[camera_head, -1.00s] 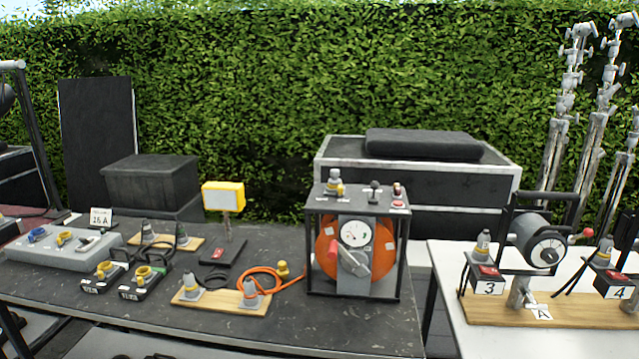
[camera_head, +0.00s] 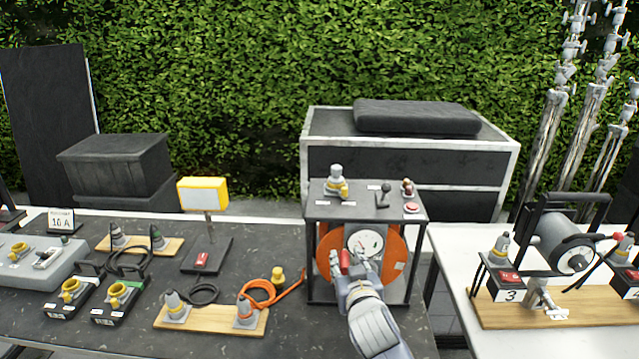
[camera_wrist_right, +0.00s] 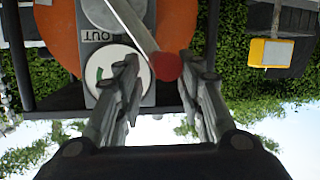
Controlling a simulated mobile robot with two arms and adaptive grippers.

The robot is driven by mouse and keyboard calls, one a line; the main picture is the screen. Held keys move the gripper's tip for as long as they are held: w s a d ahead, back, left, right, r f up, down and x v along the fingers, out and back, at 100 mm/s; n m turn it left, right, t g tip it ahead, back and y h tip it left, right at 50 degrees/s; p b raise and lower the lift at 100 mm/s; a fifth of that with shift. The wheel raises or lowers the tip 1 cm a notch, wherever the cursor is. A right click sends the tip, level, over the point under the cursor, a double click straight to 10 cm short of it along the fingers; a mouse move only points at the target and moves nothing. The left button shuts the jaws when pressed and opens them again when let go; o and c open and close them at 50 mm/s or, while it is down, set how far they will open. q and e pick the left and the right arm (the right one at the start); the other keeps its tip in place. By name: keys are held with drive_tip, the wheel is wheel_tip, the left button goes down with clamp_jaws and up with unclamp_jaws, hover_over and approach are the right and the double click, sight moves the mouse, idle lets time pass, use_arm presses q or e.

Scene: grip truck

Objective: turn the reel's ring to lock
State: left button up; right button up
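The reel is an orange drum (camera_head: 396,262) in a black frame, with a grey front panel and a white dial (camera_head: 364,243). Its red crank knob (camera_head: 345,258) shows beside my right gripper (camera_head: 354,268). In the right wrist view the reel (camera_wrist_right: 60,20) appears upside down. There the right gripper's fingers (camera_wrist_right: 162,95) are spread apart, with the red knob (camera_wrist_right: 166,67) in the gap and no clear grip on it. On the reel's top plate (camera_head: 361,210) a grey plug sits at a yellow socket (camera_head: 339,189); I cannot tell which part is the ring. My left gripper is out of view.
A black lever (camera_head: 383,196) and a red button (camera_head: 411,208) share the top plate. Plug boards (camera_head: 210,322), an orange cable (camera_head: 262,296) and a yellow lamp (camera_head: 203,192) stand to the left. Another table with a grey reel (camera_head: 566,245) stands to the right.

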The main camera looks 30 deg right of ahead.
drive_tip(key=m+t+h, duration=0.1)
drive_tip(key=t+h, duration=0.1)
approach(345, 191)
drive_tip(key=s, duration=0.2)
drive_tip(key=p+x, duration=0.1)
drive_tip(key=x, duration=0.2)
drive_tip(key=p+x, duration=0.1)
drive_tip(key=x, duration=0.3)
drive_tip(key=p+x, duration=0.1)
drive_tip(key=x, duration=0.3)
drive_tip(key=shift+w+a+p, duration=0.2)
drive_tip(key=shift+a+p, duration=0.1)
drive_tip(key=shift+a, duration=0.05)
